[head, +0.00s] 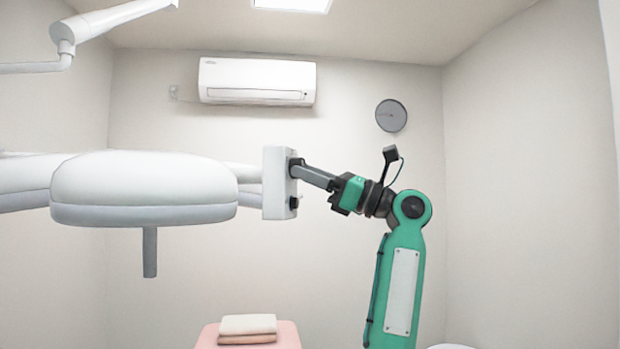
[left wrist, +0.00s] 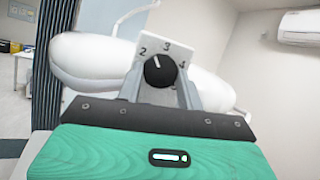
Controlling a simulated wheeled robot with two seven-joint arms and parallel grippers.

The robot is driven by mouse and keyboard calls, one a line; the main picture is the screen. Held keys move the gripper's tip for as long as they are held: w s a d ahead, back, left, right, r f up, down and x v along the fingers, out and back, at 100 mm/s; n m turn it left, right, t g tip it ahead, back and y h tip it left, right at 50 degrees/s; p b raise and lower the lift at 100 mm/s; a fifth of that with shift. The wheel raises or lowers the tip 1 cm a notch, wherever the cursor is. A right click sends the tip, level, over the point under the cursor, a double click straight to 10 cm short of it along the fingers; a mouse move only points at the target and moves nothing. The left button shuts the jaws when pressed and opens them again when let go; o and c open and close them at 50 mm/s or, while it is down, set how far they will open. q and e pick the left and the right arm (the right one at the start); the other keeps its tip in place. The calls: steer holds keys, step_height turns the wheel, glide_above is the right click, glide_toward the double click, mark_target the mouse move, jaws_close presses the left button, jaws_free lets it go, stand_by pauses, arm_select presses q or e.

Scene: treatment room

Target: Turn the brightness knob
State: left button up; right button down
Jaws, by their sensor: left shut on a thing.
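A white control box (head: 276,183) is fixed to the right end of the surgical lamp (head: 145,188). My left gripper (head: 298,168) reaches it from the right and is shut on the upper dark knob on its right face. In the left wrist view this black knob (left wrist: 159,71) sits between my two grey fingers. Its white pointer line points up, a little left, near the 3 on the white dial plate (left wrist: 170,46); a 2 and what looks like a 4 flank it. A second dark knob (head: 293,203) is lower on the box. My right gripper is out of view.
A pink padded bed (head: 290,336) with folded towels (head: 248,325) stands below. A lamp arm (head: 118,17) crosses the upper left. The space right of the box is otherwise open.

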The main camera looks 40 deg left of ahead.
arm_select(q)
steer(key=shift+w+r+n+g+h+p, duration=0.15)
steer(key=shift+n+g+h, duration=0.35)
steer(key=shift+n, duration=0.9)
steer(key=shift+w+f+n+g+h+p, duration=0.15)
steer(key=shift+n+g+h, duration=0.3)
steer(key=shift+n, duration=0.95)
steer(key=shift+s+a+r, duration=0.1)
steer(key=o, duration=1)
steer(key=b+v, duration=0.2)
steer(key=v, duration=1.2)
steer(key=shift+b, duration=0.3)
